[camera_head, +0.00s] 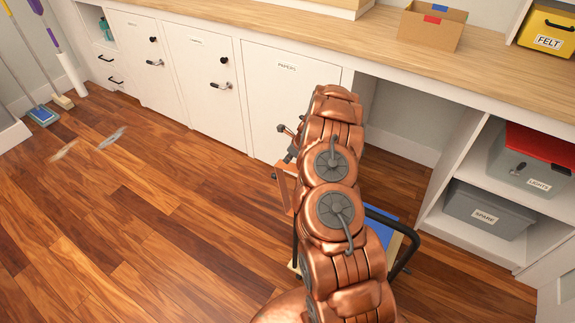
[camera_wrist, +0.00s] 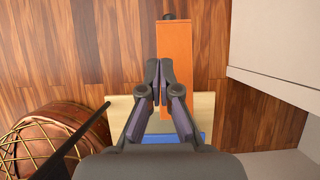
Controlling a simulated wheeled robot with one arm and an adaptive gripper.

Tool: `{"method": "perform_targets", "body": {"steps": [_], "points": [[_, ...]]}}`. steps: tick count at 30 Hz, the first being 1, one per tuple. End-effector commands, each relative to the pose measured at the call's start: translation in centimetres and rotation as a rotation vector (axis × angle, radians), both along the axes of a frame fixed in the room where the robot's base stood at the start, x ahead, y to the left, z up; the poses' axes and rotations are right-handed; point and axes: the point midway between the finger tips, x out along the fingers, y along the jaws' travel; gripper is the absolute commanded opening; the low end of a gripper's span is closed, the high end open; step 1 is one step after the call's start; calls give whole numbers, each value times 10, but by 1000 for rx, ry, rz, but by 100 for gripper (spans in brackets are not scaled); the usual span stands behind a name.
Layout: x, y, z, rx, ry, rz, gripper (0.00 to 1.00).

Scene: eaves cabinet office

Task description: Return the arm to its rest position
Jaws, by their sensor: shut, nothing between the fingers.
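My copper-coloured arm (camera_head: 333,165) reaches forward from the bottom of the head view, bent over the floor in front of the white cabinets. My gripper (camera_wrist: 158,68) shows in the wrist view with its two dark fingers together and nothing between them. It points down over a long orange piece (camera_wrist: 175,45) and a pale board with a blue patch. I cannot tell the gap between the fingertips and the orange piece. In the head view the arm hides most of the gripper.
A black-railed cart with a blue patch (camera_head: 381,228) stands beside and partly behind my arm. White cabinet doors (camera_head: 203,75) and a wooden counter (camera_head: 300,28) run along the back. Open shelves hold a grey SPARE bin (camera_head: 487,209).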

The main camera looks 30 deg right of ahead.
Motion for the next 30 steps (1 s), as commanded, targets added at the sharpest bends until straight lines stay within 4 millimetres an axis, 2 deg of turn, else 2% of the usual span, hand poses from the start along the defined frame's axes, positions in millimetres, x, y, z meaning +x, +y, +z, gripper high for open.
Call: {"method": "perform_targets", "body": {"steps": [7, 19, 23, 30], "points": [[-1, -1, 20, -1, 0, 0, 0], [-2, -1, 23, 0, 1, -1, 0], [1, 22, 50, -5, -14, 90, 0], [-1, 87, 121, -30, -56, 359, 0]]}}
